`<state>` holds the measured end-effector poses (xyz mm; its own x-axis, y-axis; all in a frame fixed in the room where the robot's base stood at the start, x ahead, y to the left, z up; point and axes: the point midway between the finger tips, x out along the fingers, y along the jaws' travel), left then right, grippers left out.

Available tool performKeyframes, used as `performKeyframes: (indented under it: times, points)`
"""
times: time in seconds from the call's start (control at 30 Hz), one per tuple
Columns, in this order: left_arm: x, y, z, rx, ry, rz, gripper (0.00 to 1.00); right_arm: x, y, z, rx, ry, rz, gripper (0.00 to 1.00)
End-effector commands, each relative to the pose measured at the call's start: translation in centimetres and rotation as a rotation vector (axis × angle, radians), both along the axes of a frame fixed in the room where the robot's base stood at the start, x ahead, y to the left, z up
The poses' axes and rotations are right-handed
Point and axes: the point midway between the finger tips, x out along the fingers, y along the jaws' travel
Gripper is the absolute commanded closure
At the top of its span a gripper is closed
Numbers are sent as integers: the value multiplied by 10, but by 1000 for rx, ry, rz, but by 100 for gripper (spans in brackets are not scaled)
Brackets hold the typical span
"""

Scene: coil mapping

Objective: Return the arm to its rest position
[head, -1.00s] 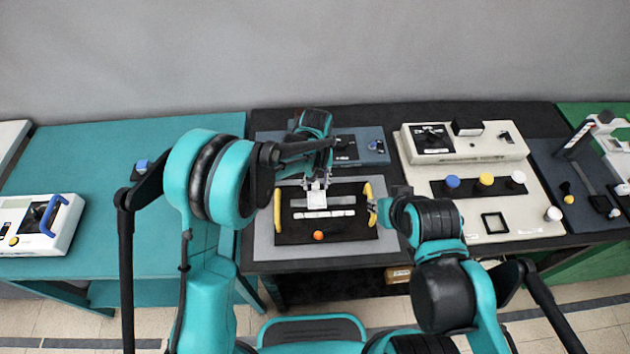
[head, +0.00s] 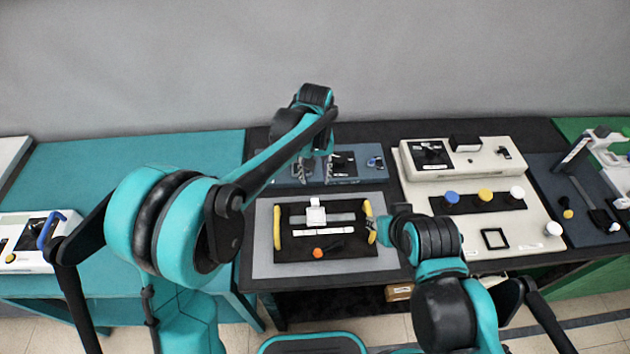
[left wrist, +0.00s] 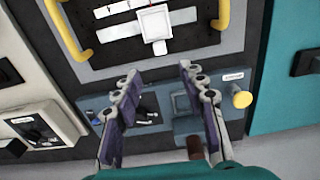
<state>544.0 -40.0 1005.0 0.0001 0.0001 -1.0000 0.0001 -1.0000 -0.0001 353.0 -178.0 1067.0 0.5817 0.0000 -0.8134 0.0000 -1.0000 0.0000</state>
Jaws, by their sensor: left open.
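My left gripper (head: 316,172) hangs above the blue-grey panel at the back of the middle table in the head view. Its two fingers are apart and nothing is between them; it also shows open in the left wrist view (left wrist: 158,95). My right gripper (head: 378,228) is beside the right yellow handle of the black tray; whether its fingers are open or touching the handle cannot be told. The black tray (head: 345,247) has two yellow handles and holds a white square block (head: 316,214), pale bars and an orange piece (head: 319,253).
The blue-grey panel (head: 345,180) lies under my left gripper. A cream console (head: 525,228) with blue, yellow and white knobs stands to the right. A white box with a blue handle (head: 20,228) sits on the teal table (head: 120,155) at left, which has free room. A grey wall stands behind.

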Motion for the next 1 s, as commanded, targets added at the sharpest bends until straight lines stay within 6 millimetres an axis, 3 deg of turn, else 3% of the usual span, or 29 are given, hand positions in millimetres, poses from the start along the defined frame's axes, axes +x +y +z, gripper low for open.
performKeyframes:
  times: [0.57, 0.67, 0.77, 1.0]
  points:
    - [-1, 3, 3, -2, -5, 1, 59, 0, 0, 0, 0, 0, 0, 67]
    - [-7, 17, 14, -12, -30, 3, 59, 0, 0, -2, 0, 0, 0, 67]
    - [-20, 42, 31, -29, -80, 6, 59, 0, 0, -4, 0, 0, 0, 67]
    - [-71, 116, 65, -60, -255, 6, 59, 0, 0, -11, 0, 0, 0, 67]
